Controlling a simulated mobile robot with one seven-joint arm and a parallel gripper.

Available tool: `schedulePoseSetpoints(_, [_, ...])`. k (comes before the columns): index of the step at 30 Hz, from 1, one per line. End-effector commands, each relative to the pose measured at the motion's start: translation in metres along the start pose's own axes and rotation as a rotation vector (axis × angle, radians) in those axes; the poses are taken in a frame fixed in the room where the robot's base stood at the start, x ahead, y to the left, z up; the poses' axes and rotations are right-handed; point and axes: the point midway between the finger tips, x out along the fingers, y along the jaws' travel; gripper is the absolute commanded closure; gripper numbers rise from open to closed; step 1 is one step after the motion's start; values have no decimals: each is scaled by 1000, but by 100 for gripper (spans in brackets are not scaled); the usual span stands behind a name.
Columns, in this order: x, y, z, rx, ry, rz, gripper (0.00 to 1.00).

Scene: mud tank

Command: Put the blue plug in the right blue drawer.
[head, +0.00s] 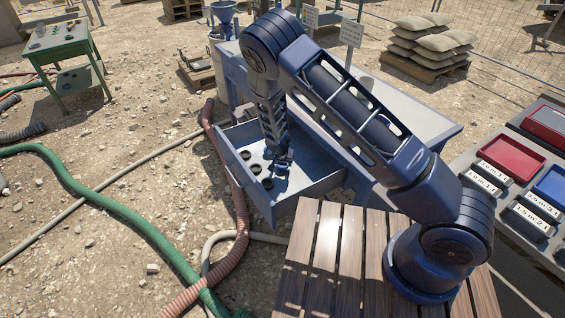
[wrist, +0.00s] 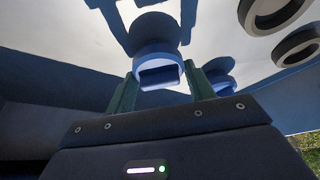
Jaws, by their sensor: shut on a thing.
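A blue drawer (head: 300,190) stands pulled open from the blue workbench. My gripper (head: 281,160) is inside it, low over its pale floor. In the wrist view my gripper (wrist: 160,78) is shut on the blue plug (wrist: 158,60), a round blue piece between the two green fingers. The plug is close to the drawer floor; I cannot tell if it touches. A second blue piece (wrist: 218,76) shows partly hidden behind the right finger. In the head view the fingers and arm largely hide the plug.
Several dark rings (head: 256,169) lie in the drawer beside my gripper. A wooden slatted surface (head: 325,245) is under my arm's base. Red and blue bins (head: 508,157) stand at the right. Green and red hoses (head: 235,205) cross the ground left of the drawer.

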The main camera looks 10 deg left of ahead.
Motion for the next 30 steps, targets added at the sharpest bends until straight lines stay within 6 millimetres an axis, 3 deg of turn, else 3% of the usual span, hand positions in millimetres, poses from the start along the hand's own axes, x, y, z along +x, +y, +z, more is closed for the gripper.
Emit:
schedulePoseSetpoints(9, [2,0,1,1,0,0,69])
schedulePoseSetpoints(10, [2,0,1,1,0,0,45])
schedulePoseSetpoints(13, [2,0,1,1,0,0,25])
schedulePoseSetpoints(23, [0,0,0,1,0,-1,25])
schedulePoseSetpoints(30, [-24,-2,0,2,1,-3,25])
